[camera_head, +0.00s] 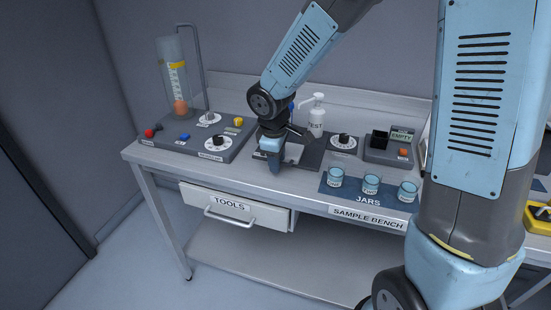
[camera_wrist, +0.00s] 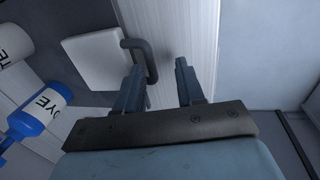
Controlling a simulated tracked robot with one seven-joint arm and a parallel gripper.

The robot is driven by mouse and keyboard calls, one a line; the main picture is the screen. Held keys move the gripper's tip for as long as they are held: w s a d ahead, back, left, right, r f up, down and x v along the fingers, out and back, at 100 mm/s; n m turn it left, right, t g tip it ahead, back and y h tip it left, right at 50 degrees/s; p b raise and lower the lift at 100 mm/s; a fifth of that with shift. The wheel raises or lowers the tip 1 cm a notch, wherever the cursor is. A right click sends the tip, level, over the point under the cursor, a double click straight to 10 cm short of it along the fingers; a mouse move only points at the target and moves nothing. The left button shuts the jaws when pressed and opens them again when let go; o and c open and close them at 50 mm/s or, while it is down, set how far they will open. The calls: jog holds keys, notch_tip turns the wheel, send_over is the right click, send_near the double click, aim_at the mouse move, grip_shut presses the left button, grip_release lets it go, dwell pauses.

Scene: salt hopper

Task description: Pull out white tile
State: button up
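The white tile (camera_wrist: 92,58) is a flat white square in the wrist view, with a dark grey loop handle (camera_wrist: 152,62) on its right side. In the head view the tile (camera_head: 293,153) shows partly behind my gripper, on a dark plate. In the wrist view the fingers of my gripper (camera_wrist: 160,68) are apart. The handle's outer bar shows between them, close to the left finger, with a gap to the right finger. The left finger hides the handle's lower end. I cannot tell whether they touch.
A white TEST bottle (camera_head: 316,122) stands behind the dark plate; a blue DYE bottle (camera_wrist: 38,117) shows in the wrist view. Several glass jars (camera_head: 371,183) stand at the front right. A control panel (camera_head: 200,137) is on the left. The TOOLS drawer (camera_head: 235,208) is below.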

notch_tip(320, 180, up, 14)
jog(key=s, duration=0.2)
jog(key=shift+s+a+f, duration=0.25)
jog(key=shift+a, duration=0.2)
jog(key=s+d+r+m+t, duration=0.1)
jog(key=s+d+r+m, duration=0.3)
jog(key=s+d+m, duration=0.3)
jog(key=s+d+r+m+t, duration=0.2)
jog(key=s+d+r+m, duration=0.2)
jog(key=d, duration=1.1)
jog(key=s+m, duration=0.3)
jog(key=s, duration=0.1)
jog(key=shift+s+d+t+y, duration=0.25)
jog(key=shift+s+t+y, duration=0.05)
jog(key=shift+s+y, duration=0.1)
